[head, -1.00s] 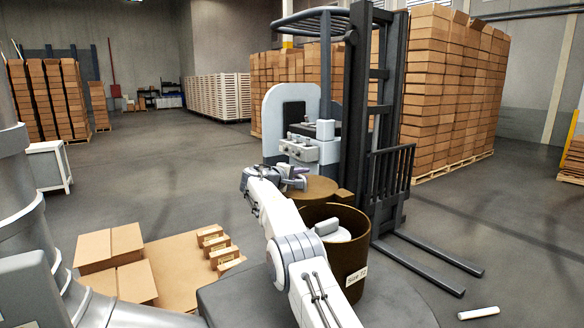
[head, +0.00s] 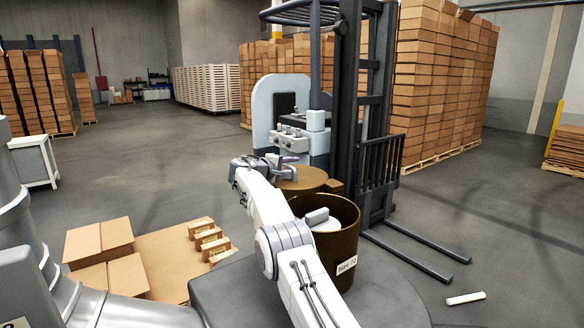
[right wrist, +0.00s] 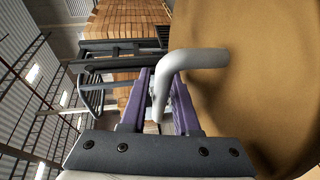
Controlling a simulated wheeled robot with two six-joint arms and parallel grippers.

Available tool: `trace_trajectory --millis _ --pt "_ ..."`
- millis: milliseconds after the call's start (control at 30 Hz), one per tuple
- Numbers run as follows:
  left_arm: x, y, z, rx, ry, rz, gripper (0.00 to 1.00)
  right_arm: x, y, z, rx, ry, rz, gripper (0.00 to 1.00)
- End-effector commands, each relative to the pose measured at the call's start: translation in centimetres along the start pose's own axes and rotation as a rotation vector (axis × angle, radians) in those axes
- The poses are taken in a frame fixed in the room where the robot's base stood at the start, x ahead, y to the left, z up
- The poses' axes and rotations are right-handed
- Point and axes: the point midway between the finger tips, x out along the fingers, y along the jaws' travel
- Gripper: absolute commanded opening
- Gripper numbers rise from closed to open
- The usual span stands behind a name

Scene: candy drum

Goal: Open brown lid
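The brown lid (head: 302,179) is a flat round disc beside and behind the open mouth of a brown drum (head: 345,215). It fills the right side of the right wrist view (right wrist: 250,70). A bent light-grey handle (right wrist: 200,59) stands out from its face. My right gripper (right wrist: 162,85) has its purple fingers on both sides of this handle and looks shut on it. In the head view my right gripper (head: 290,160) is at the far side of the lid. My left gripper is not in view.
White objects (head: 322,220) show inside the drum. A forklift (head: 350,120) stands close behind, its forks (head: 410,245) on the floor at right. Cartons (head: 100,240) lie at lower left. A white cylinder (head: 466,298) lies on the floor.

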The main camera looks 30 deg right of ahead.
Motion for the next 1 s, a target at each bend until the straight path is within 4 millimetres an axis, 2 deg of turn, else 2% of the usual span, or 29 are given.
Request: trace_trajectory --millis 233,500,700,1000 --pt "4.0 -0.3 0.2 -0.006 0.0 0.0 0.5 -2.3 -0.8 0.0 0.002 0.003 0.001 0.3" --pt "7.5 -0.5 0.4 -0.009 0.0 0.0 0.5 -7.4 -0.6 -0.1 0.001 0.006 0.0 0.3" --pt "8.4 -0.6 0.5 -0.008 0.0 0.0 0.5 -9.7 -0.3 -0.1 0.001 0.003 0.0 0.3" --pt "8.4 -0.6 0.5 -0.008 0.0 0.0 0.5 -10.2 -0.1 -0.1 0.0 0.002 0.0 0.3"
